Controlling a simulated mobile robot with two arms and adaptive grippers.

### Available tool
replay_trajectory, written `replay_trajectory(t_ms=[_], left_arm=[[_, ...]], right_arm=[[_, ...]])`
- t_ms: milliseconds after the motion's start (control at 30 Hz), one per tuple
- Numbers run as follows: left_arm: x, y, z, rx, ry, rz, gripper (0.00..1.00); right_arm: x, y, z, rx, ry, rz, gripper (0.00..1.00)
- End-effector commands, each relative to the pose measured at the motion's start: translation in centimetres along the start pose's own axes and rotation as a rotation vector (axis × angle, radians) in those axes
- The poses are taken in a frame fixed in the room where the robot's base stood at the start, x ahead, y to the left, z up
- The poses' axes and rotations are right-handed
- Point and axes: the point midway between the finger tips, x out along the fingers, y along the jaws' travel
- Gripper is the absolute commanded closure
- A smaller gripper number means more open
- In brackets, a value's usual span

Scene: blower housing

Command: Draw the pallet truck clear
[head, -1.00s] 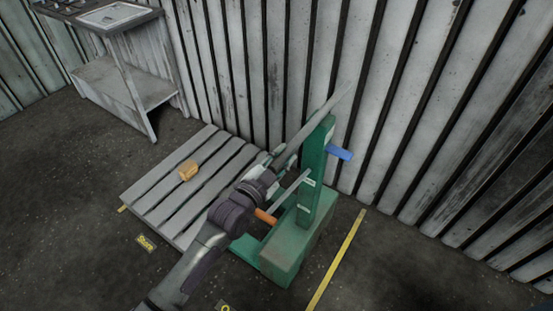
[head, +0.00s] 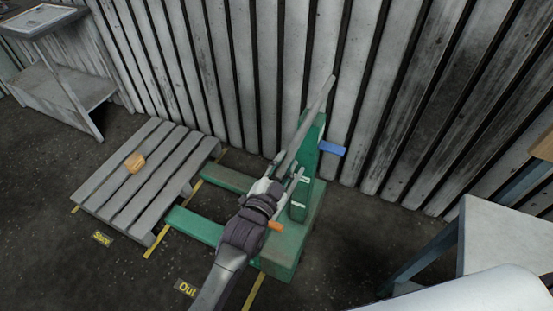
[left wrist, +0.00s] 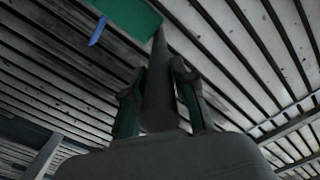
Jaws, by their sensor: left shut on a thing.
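The green pallet truck (head: 306,205) stands near the wall, with a tall upright, a blue peg (head: 332,149) and an orange peg (head: 275,226). Its two forks (head: 195,226) point left at the slatted pallet (head: 150,185). Long stretches of both forks show bare; their tips lie close to the pallet's right edge, and I cannot tell whether any part is under it. My left gripper (head: 287,172) is shut on the truck's grey bar handle (head: 312,115). In the left wrist view the handle (left wrist: 158,95) runs between the fingers. My right gripper is not in view.
A small orange-brown block (head: 135,162) sits on the pallet. Yellow floor lines and an "Out" label (head: 186,289) mark the floor. A corrugated wall (head: 300,60) stands close behind. A grey table (head: 510,240) is at right, a bench (head: 62,95) at far left.

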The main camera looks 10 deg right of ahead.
Motion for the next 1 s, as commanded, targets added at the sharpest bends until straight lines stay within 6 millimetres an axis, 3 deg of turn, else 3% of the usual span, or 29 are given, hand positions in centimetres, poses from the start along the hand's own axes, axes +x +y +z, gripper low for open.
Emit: replay_trajectory(t_ms=[200, 533, 567, 667, 700, 1000], left_arm=[[0.0, 0.8, -0.5, -0.002, -0.001, 0.002, 1.00], [0.0, 0.9, -0.6, -0.003, 0.000, 0.003, 1.00], [0.0, 0.9, -0.6, -0.003, 0.000, 0.003, 0.69], [0.0, 0.9, -0.6, -0.003, 0.001, 0.003, 0.52], [0.0, 0.9, -0.5, -0.002, 0.001, 0.003, 0.48], [-0.1, 0.8, -0.5, -0.001, 0.000, 0.002, 0.48]], right_arm=[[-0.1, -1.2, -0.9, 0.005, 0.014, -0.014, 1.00], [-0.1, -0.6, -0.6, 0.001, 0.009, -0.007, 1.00], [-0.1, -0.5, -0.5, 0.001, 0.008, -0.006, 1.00], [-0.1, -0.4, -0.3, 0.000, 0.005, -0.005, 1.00], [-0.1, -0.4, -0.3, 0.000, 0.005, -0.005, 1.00], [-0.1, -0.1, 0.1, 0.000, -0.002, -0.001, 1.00]])
